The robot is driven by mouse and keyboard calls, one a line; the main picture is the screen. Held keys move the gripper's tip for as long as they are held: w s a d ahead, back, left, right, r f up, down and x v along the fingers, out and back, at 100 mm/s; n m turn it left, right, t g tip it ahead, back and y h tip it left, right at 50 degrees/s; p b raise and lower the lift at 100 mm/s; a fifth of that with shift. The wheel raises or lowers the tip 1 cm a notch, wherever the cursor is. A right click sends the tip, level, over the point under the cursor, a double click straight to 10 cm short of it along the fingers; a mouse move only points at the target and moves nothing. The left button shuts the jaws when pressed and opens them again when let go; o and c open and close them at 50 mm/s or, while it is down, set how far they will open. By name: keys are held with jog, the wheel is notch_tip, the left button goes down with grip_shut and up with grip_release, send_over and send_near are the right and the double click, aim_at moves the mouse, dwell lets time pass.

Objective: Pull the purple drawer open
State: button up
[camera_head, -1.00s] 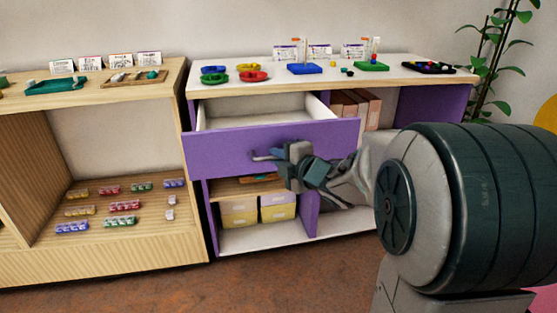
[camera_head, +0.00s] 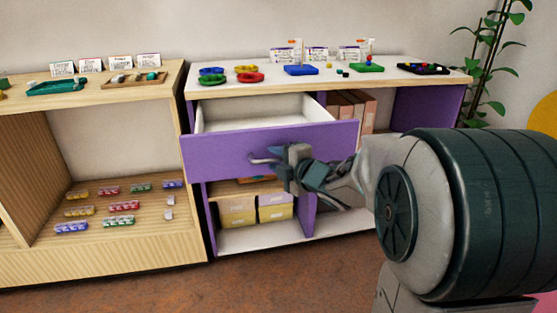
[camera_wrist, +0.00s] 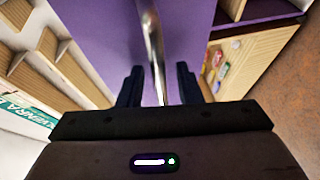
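The purple drawer (camera_head: 250,151) stands pulled out from the white-topped purple cabinet, and its white inside shows from above. Its metal handle (camera_wrist: 155,55) runs between my two fingers in the wrist view; only its left end clears my gripper in the head view. My gripper (camera_wrist: 158,84) is in front of the drawer, its dark fingers either side of the handle. A narrow purple gap shows between the bar and each finger, so the gripper looks open around it. In the head view my gripper (camera_head: 283,165) covers part of the drawer front.
Below the drawer are storage boxes (camera_head: 238,210) on a shelf. Toys and cards stand on the cabinet top (camera_head: 330,82). A wooden shelf unit (camera_head: 110,262) with bead pieces stands close on the left. Brown floor (camera_head: 270,280) in front is clear. A plant (camera_head: 497,60) is at right.

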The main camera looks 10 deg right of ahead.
jog(key=shift+s, duration=0.1)
jog(key=p+v, duration=0.4)
jog(key=v, duration=0.9)
jog(key=shift+s+d, duration=0.15)
jog(key=shift+s, duration=0.1)
jog(key=shift+r, duration=0.15)
jog(key=s+d+r+m+g+h+p, duration=0.15)
jog(key=r+m+h+p, duration=0.25)
jog(key=r+m+p, duration=0.4)
jog(key=d+r+m+g+h+p, duration=0.2)
jog(key=d+r+m+h+p, duration=0.25)
jog(key=p, duration=0.55)
jog(key=s+a+r+m+g+y+p, duration=0.2)
jog(key=s+a+r+m+g+p, duration=0.6)
jog(key=s+a+r+p, duration=0.3)
jog(key=s+m+p, duration=0.1)
jog(key=s+p, duration=0.1)
jog(key=p, duration=0.1)
jog(key=shift+s, duration=0.3)
